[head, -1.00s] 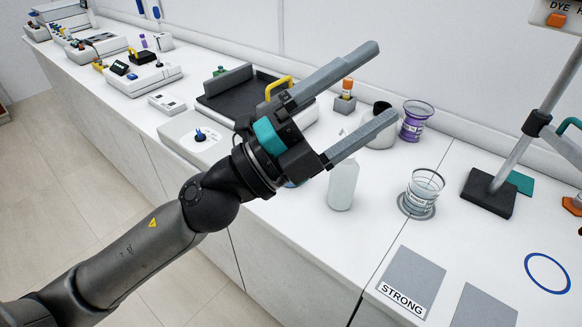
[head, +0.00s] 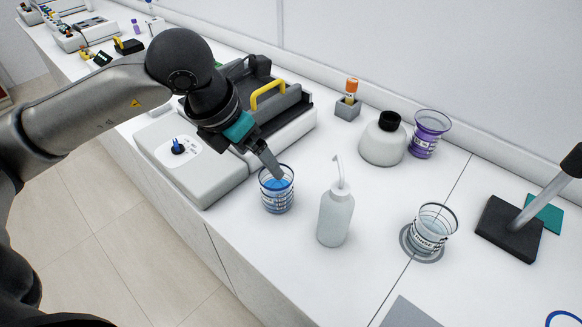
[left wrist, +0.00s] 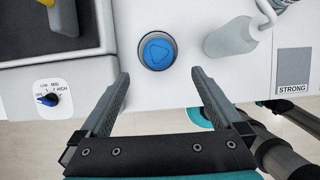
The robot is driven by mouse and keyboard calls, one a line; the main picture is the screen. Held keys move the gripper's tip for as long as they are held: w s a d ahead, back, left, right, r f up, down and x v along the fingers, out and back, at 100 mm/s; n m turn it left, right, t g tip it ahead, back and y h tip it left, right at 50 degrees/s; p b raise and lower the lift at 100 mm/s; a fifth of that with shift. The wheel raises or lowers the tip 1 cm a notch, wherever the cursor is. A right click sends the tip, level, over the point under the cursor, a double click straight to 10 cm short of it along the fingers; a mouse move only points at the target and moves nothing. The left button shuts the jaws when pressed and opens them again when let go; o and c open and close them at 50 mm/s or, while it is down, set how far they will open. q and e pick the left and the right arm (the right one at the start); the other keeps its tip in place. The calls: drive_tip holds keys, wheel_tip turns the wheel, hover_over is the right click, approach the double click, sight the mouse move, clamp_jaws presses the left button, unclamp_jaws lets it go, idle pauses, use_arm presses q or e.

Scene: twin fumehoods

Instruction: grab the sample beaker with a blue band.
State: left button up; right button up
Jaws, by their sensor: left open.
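The sample beaker with blue liquid and a dark blue band at its rim (head: 276,197) stands upright on the white bench, right of the grey hotplate-like device. In the left wrist view the beaker (left wrist: 157,51) is seen from above, beyond the fingertips and between their lines. My left gripper (head: 268,160) is at the beaker's back left in the head view, its far finger partly hidden. In the left wrist view my left gripper (left wrist: 159,75) is open and empty, its fingers apart on either side of the near side of the beaker. My right gripper is not in view.
A white wash bottle (head: 336,215) stands close right of the beaker. A grey device with a blue knob (head: 190,160) is close left. Farther right are a clear beaker (head: 430,232), a white round bottle (head: 383,140) and a purple beaker (head: 427,136).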

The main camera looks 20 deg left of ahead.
sight(281, 188)
use_arm(q)
drive_tip(key=x, duration=0.9)
drive_tip(key=shift+w+a+b, duration=0.1)
drive_tip(key=shift+a+b, duration=0.05)
drive_tip(key=shift+b, duration=0.2)
drive_tip(key=shift+x, duration=0.75)
drive_tip(key=x, duration=0.4)
drive_tip(key=shift+w+f, duration=0.15)
drive_tip(key=shift+f, duration=0.15)
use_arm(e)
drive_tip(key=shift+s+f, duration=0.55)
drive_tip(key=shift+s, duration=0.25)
